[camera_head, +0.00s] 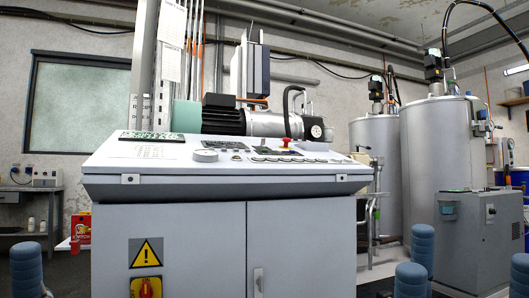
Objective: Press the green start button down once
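A grey control console (230,185) stands in front of me, with a sloped light panel on top. A red knob on a yellow base (285,143) sits at the back of the panel, right of its middle. A row of small round buttons (290,160) runs along the right half of the panel. They are too small and flat in this view to tell which one is the green start button or whether it is pressed. A round grey dial (205,155) lies left of them.
A motor (223,118) lies behind the panel. Tall metal tanks (437,150) and a grey cabinet (480,240) stand at right. Yellow warning sign (146,252) marks the console door.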

